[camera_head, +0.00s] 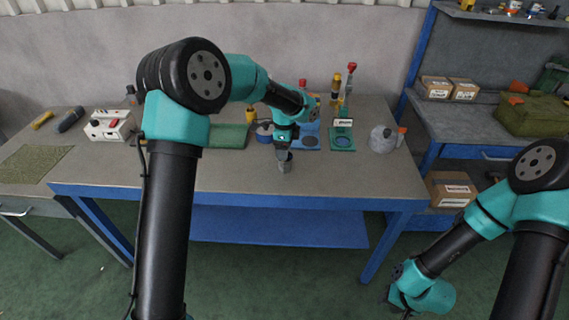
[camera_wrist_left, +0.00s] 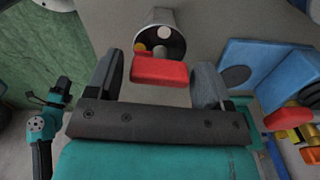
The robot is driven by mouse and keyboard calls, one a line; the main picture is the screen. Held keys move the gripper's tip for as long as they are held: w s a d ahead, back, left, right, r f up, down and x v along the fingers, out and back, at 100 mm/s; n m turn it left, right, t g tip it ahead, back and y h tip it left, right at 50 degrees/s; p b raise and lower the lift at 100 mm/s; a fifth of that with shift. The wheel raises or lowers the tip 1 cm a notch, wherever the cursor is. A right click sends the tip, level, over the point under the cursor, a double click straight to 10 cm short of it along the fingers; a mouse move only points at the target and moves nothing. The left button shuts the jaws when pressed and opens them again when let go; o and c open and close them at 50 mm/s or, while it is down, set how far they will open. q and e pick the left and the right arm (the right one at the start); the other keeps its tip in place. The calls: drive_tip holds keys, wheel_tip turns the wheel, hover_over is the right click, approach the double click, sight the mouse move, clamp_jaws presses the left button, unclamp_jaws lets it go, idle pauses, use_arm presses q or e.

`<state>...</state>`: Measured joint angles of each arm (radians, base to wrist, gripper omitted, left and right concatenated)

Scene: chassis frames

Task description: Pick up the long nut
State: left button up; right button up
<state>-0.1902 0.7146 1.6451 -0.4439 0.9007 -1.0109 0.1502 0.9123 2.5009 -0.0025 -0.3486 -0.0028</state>
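My left gripper (camera_wrist_left: 157,80) is open, with its two grey fingers apart. A red block-shaped part (camera_wrist_left: 158,72) shows in the gap between them, apparently touching neither finger. Just beyond it is a grey cylindrical cup (camera_wrist_left: 176,18) with a pale round piece and a yellowish piece at its mouth. In the head view the left gripper (camera_head: 284,150) points down over the grey cup (camera_head: 285,166) near the table's front edge. I cannot tell which piece is the long nut. My right arm's end (camera_head: 425,295) is low at the right, off the table, and its fingers cannot be made out.
Behind are a green mat (camera_head: 228,136), a blue stand (camera_head: 307,138), a green-and-blue stand (camera_head: 342,138) and a grey rounded object (camera_head: 382,139). A white box with a red switch (camera_head: 108,125) stands left.

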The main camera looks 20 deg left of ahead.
use_arm(q)
drive_tip(key=c, duration=1.2)
drive_tip(key=shift+r, duration=0.15)
drive_tip(key=shift+r, duration=1.3)
drive_tip(key=s+d+r, duration=0.1)
drive_tip(key=s+d, duration=0.1)
drive_tip(key=s, duration=0.5)
drive_tip(key=s+d+r, duration=0.1)
drive_tip(key=s+d, duration=0.1)
drive_tip(key=s, duration=0.6)
drive_tip(key=shift+s+d, duration=0.2)
